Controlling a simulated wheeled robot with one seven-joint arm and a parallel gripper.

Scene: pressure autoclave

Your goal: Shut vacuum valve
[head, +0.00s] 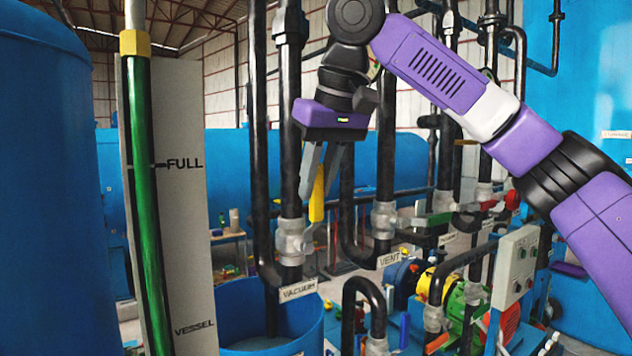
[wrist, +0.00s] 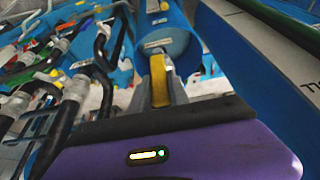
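The vacuum valve (head: 291,241) is a grey body on a vertical black pipe, above a white VACUUM label (head: 298,290). Its yellow lever (head: 317,200) points upward, roughly along the pipe. My gripper (head: 314,182) reaches down from above, with its grey fingers at the upper part of the lever. In the wrist view, the yellow lever (wrist: 160,88) shows at the fingers (wrist: 158,62), close against them. The fingers hide part of the lever. I cannot tell whether they press on it or stand slightly apart.
To the right, the VENT label (head: 390,259) marks another valve with a green lever (head: 438,220). A red lever (head: 500,201) is farther right. Black pipes stand close around my gripper. A blue tank (head: 230,320) is below, and a level gauge (head: 145,200) stands to the left.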

